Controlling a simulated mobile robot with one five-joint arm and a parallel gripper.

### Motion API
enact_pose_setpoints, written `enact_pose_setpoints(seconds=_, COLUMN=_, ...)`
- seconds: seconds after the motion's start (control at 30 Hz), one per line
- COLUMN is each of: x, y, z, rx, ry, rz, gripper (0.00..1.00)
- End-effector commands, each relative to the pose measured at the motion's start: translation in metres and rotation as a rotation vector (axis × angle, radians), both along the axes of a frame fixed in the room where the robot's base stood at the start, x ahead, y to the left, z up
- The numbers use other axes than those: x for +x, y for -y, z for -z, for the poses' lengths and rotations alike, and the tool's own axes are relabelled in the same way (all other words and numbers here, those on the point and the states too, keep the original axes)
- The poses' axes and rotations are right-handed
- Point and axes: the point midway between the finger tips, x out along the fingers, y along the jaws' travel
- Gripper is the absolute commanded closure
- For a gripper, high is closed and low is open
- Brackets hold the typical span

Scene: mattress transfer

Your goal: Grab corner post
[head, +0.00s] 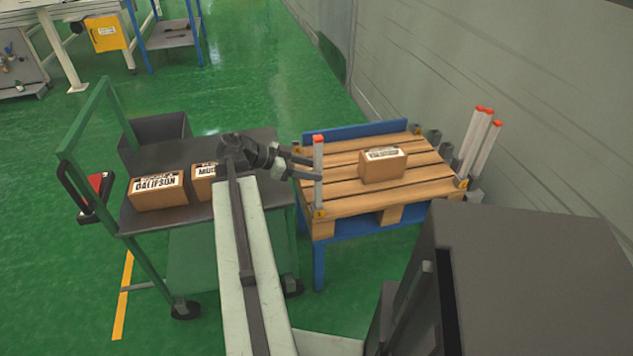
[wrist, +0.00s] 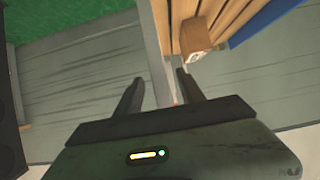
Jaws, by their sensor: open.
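The nearest corner post (head: 318,149) is a thin pale upright with a red top at the pallet's near left corner. My gripper (head: 316,170) is open and reaches in from the left, its fingertips at the post's mid height. In the wrist view, the open fingers (wrist: 160,85) point at the pallet corner, and a thin pale strip, likely the post (wrist: 173,92), shows between them, nearer the right finger. I cannot tell whether a finger touches it.
The wooden pallet (head: 345,205) on a blue stand carries a cardboard box (head: 383,164). Several more red-topped posts (head: 470,140) stand at its far right side. A dark cart (head: 160,222) with two boxes stands left, under my arm. A grey wall (head: 530,90) borders the right.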

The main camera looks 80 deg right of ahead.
Motion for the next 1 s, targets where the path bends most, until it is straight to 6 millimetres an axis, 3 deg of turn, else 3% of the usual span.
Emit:
enact_pose_setpoints(seconds=0.17, x=-0.005, y=0.003, z=0.006, rx=0.0, ry=0.0, rz=-0.001, gripper=0.54)
enact_pose_setpoints(seconds=0.4, x=-0.035, y=0.017, z=0.03, rx=0.0, ry=0.0, rz=0.001, gripper=0.54)
enact_pose_setpoints(seconds=0.67, x=-0.041, y=0.021, z=0.03, rx=-0.001, ry=0.0, rz=-0.003, gripper=0.54)
enact_pose_setpoints(seconds=0.83, x=-0.04, y=0.02, z=0.029, rx=-0.001, ry=0.0, rz=-0.003, gripper=0.98)
enact_pose_setpoints(seconds=1.0, x=-0.04, y=0.02, z=0.029, rx=-0.001, ry=-0.001, rz=-0.003, gripper=1.0)
